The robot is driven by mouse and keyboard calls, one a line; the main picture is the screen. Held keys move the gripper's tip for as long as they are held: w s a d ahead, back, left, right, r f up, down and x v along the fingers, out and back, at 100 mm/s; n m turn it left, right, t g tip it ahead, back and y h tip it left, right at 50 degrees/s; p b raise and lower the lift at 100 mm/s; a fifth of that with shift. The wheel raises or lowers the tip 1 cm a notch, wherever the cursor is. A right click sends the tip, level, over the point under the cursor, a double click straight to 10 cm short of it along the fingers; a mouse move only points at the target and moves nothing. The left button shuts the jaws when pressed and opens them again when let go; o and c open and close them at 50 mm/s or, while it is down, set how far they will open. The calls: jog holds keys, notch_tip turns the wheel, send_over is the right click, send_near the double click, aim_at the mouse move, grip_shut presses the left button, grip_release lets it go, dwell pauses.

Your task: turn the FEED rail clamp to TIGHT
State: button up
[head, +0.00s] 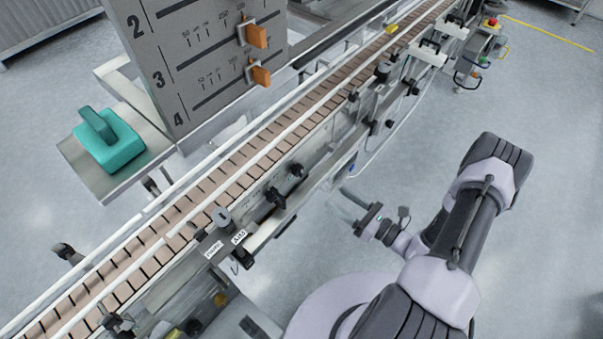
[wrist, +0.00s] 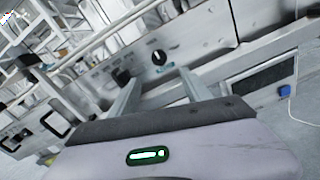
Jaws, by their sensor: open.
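My gripper (head: 346,204) is open and empty, over the floor to the right of the conveyor in the head view. In the wrist view its two grey fingers (wrist: 160,78) are spread apart. A round black knob (wrist: 158,57) with a white mark shows beyond and between them on a grey panel, apart from the fingers. In the head view, black clamp knobs (head: 275,198) line the near rail. Small white labels (head: 213,248) sit by a grey round knob (head: 221,216). The label text is too small to tell surely which is the FEED rail clamp.
The conveyor (head: 180,222) with brown slats and white rails runs diagonally across the head view. A grey scale panel (head: 205,55) with orange sliders (head: 256,36) and a teal block (head: 110,143) stand behind it. Open floor (head: 400,165) lies around my gripper.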

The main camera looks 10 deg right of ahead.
aim_at(300, 172)
jog(key=b+x, duration=0.3)
jog(key=x, duration=1.1)
jog(key=shift+w+a+f, duration=0.1)
jog(key=shift+a, duration=0.05)
jog(key=shift+c, duration=0.5)
grip_shut()
